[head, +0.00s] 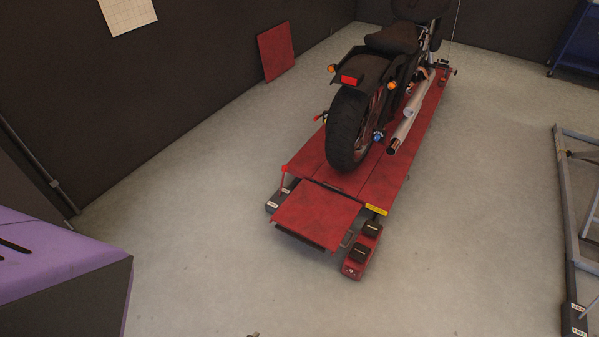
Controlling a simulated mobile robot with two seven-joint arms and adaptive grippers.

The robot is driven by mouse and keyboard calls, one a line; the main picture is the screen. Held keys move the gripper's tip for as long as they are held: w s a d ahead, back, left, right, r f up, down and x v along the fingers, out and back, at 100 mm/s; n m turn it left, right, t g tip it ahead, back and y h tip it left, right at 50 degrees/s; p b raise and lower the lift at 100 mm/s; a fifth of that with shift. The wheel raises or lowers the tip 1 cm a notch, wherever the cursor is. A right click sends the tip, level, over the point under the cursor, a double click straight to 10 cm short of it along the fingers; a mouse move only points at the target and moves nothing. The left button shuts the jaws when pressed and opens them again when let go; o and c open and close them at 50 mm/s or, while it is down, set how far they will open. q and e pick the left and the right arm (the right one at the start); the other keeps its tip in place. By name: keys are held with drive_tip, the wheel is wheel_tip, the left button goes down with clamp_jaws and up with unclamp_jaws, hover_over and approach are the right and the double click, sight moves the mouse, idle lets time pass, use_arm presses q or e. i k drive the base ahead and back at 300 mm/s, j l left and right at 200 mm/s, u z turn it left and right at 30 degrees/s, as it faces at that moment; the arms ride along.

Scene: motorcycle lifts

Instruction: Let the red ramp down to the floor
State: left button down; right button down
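The red ramp (316,214) is a square plate at the near end of the red motorcycle lift (385,185). Its near edge is off the floor, with dark space under it, and it looks roughly level with the lift deck. A black motorcycle (375,90) stands on the deck with its rear wheel just behind the ramp. A red pedal unit with two black pads (362,250) sits on the floor to the right of the ramp. Neither of my grippers can be made out in the head view.
Clear grey floor lies in front of and beside the lift. A purple-topped dark cabinet (60,275) stands at the lower left. A red panel (275,52) leans on the dark back wall. A grey metal frame (568,230) stands at the right. A tiny unclear object touches the bottom edge.

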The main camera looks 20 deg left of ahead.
sight(323, 216)
drive_tip(key=l+u, duration=0.7)
drive_tip(key=l, duration=0.6)
drive_tip(key=i+j+z, duration=0.4)
drive_tip(key=j, duration=0.25)
drive_tip(key=j+z, duration=0.2)
drive_tip(key=j, duration=0.15)
drive_tip(key=i+j+z, duration=0.2)
drive_tip(key=j, duration=0.2)
drive_tip(key=j+z, duration=0.2)
drive_tip(key=j, duration=0.2)
